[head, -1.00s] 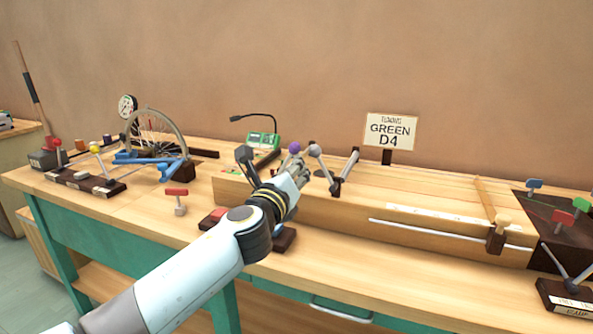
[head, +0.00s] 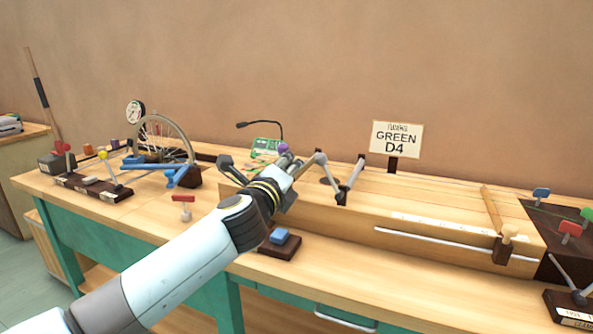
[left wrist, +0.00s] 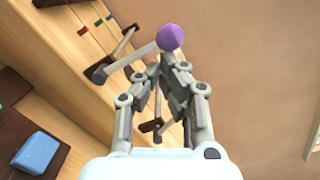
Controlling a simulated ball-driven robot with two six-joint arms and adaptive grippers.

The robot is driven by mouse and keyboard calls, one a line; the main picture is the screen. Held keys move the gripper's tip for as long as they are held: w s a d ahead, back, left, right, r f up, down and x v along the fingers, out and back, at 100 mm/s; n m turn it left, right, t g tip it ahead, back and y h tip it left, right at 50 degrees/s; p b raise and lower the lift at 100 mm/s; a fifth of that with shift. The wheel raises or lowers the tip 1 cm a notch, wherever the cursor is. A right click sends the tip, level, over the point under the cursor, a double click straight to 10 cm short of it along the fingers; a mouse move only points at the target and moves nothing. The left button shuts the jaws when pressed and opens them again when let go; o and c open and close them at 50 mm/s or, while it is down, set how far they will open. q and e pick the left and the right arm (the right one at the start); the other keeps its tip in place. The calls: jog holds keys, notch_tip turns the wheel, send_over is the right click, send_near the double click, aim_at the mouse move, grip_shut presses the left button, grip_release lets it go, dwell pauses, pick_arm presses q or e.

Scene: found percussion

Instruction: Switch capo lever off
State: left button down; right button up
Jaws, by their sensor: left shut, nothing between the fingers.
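A lever with a purple ball knob (head: 283,147) stands on the long wooden string box (head: 400,212). I read no label on it, so I cannot tell for certain that it is the capo lever. My left gripper (head: 290,166) is shut and empty right by the knob and hides its shaft in the head view. In the left wrist view the purple knob (left wrist: 169,37) is just beyond the shut fingertips (left wrist: 168,64), with its pale shaft tilted. I cannot tell whether they touch. My right gripper does not show.
A grey-knobbed lever (head: 320,158) stands just right of my gripper. A blue button (head: 279,236) is below my forearm, and a small red-topped block (head: 183,204) is left of it. The sign (head: 397,139) reads GREEN D4. A bicycle wheel (head: 182,129) stands farther left.

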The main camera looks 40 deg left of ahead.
pick_arm(q)
jog(key=a+n, duration=0.2)
jog(key=n, duration=0.1)
jog(key=a+n, duration=0.1)
jog(key=shift+s+r, duration=0.35)
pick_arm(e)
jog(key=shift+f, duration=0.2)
pick_arm(q)
jog(key=shift+a, duration=0.15)
dwell(0.4)
